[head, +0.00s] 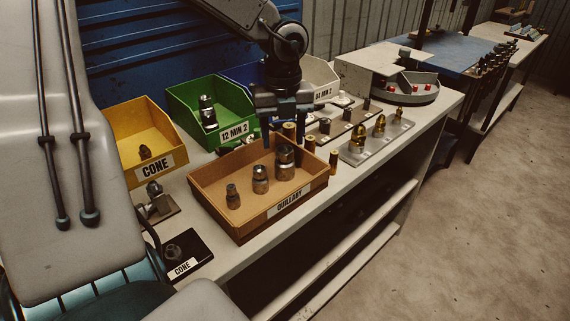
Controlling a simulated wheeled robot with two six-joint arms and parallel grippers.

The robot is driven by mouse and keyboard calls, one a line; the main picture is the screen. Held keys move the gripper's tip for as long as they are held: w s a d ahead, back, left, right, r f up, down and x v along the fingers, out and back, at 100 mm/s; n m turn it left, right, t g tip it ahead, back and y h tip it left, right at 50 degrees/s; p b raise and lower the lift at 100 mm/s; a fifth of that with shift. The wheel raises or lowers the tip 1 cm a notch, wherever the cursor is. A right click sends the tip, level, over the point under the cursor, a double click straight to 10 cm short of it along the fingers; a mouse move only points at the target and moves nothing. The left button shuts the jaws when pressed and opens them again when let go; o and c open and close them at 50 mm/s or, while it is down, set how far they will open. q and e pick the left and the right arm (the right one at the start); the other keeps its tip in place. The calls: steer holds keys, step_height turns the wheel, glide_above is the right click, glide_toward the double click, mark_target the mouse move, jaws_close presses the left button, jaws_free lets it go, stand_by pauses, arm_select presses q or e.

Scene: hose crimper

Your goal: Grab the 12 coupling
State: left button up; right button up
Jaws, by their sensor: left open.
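A green bin (184,98) labelled "12 MIN 2" stands at the back of the bench. A dark and silver metal coupling (208,113) stands upright in it. My left gripper (284,140) points down, open, to the right of the green bin and over the back edge of the brown box (239,224). Three metal fittings of different sizes stand in this box: a small one (233,196), a middle one (260,180) and a tall one (284,162). I see nothing held between the fingers. My right gripper is not in view.
A yellow bin (168,161) labelled "CONE" stands left of the green bin. A blue bin (240,76) and a white bin (321,78) stand behind my left gripper. Brass fittings (380,125) on plates and a grey machine (412,89) with red buttons are at right.

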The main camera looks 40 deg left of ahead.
mark_target(284, 148)
arm_select(q)
steer(key=shift+f, duration=0.8)
steer(key=shift+w+f+p, duration=0.2)
steer(key=shift+f+p, duration=0.35)
steer(key=shift+f, duration=2.1)
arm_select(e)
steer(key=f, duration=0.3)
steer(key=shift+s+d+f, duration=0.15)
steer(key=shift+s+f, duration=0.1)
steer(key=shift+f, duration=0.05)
arm_select(q)
steer(key=shift+c, duration=0.4)
steer(key=c, duration=0.8)
steer(key=shift+r, duration=0.1)
